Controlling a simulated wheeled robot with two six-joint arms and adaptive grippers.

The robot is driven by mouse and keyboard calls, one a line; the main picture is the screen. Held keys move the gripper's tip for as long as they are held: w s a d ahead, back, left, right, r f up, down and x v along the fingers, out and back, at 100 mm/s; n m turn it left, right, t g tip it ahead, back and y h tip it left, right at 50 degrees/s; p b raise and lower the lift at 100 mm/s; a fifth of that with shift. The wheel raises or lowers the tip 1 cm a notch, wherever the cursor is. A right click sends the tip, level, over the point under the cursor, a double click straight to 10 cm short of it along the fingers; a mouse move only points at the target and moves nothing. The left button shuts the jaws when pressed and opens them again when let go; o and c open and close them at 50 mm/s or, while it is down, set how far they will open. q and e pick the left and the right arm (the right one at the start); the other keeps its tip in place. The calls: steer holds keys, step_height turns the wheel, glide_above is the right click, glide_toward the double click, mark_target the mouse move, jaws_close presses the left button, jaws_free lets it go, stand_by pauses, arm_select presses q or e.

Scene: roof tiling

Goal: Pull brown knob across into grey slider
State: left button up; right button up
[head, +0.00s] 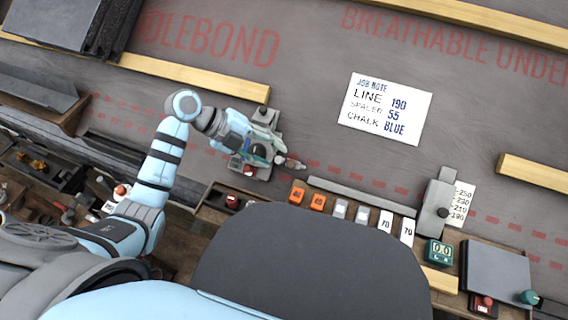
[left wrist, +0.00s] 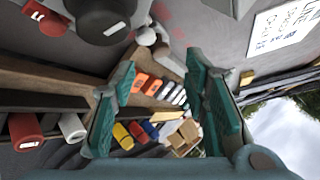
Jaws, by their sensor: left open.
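The grey slider (head: 436,208) stands at the right end of a long grey bar, beside a paper scale with printed numbers; a small dark round knob is on its face. A small brownish-grey knob-like piece (head: 291,163) sticks out just right of my left gripper (head: 262,152); I cannot tell for certain that it is the brown knob. My left gripper is over a grey and red device at the roof's lower edge. In the left wrist view its two green fingers (left wrist: 160,105) are apart with nothing between them. My right gripper is out of view.
A tray edge holds orange (head: 297,196), pale and numbered blocks below the grey bar (head: 360,196). A green display box (head: 439,252) and a grey plate (head: 497,275) are at the right. A job note (head: 385,112) lies on the roof. Wooden battens (head: 190,78) cross it.

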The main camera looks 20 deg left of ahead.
mark_target(289, 163)
arm_select(q)
steer(key=b+x, duration=0.1)
steer(key=x, duration=0.4)
steer(key=shift+w+d+f, duration=0.1)
steer(key=shift+d+f, duration=0.1)
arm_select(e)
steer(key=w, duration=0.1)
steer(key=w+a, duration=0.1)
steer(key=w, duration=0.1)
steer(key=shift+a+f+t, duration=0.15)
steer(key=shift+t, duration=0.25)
arm_select(q)
jaws_close()
